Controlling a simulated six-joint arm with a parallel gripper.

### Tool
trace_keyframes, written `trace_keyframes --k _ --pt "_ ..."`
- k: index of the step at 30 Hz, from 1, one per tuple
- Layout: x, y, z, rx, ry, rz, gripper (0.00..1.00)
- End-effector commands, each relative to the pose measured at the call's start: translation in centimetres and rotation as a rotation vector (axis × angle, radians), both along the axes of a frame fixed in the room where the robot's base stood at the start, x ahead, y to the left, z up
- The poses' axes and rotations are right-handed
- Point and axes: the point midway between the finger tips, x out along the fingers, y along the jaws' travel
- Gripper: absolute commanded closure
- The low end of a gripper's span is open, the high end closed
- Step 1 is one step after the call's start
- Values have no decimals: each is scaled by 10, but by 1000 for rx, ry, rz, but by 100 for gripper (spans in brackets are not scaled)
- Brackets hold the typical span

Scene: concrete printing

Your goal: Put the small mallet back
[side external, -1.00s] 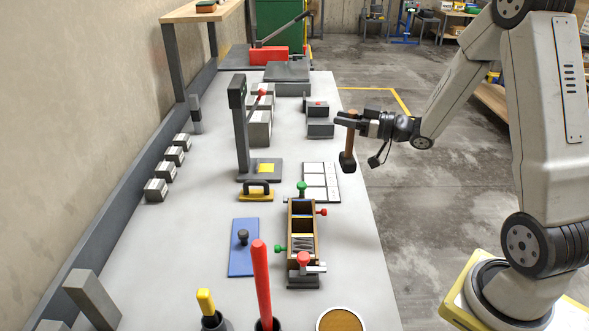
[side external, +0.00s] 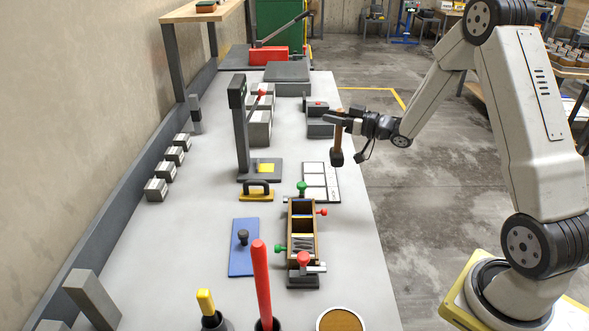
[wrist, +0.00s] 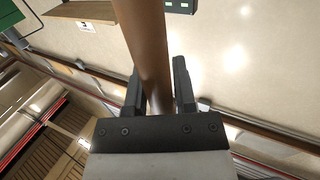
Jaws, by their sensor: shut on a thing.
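The small mallet has a brown wooden handle (side external: 338,138) and a dark head (side external: 337,159) that hangs at the lower end. My gripper (side external: 334,119) is shut on the handle near its top and holds the mallet nearly upright in the air, by the right edge of the table. In the wrist view the brown handle (wrist: 147,50) runs between the two dark fingers of my gripper (wrist: 160,88). The mallet head does not show in the wrist view.
On the table (side external: 350,230) stand a wooden three-part mould (side external: 303,232), a white grid plate (side external: 318,181) and a dark upright stand (side external: 241,130). A red-handled tool (side external: 261,285) stands at the front.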

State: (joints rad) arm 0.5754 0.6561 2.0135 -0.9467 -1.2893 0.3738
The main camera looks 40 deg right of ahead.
Motion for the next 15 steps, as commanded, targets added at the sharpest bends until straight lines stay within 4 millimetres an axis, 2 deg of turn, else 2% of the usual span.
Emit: trace_keyframes --k 6,15 --pt "30 -7 -14 1 -2 1 100" --pt "55 -14 -46 0 -1 0 100"
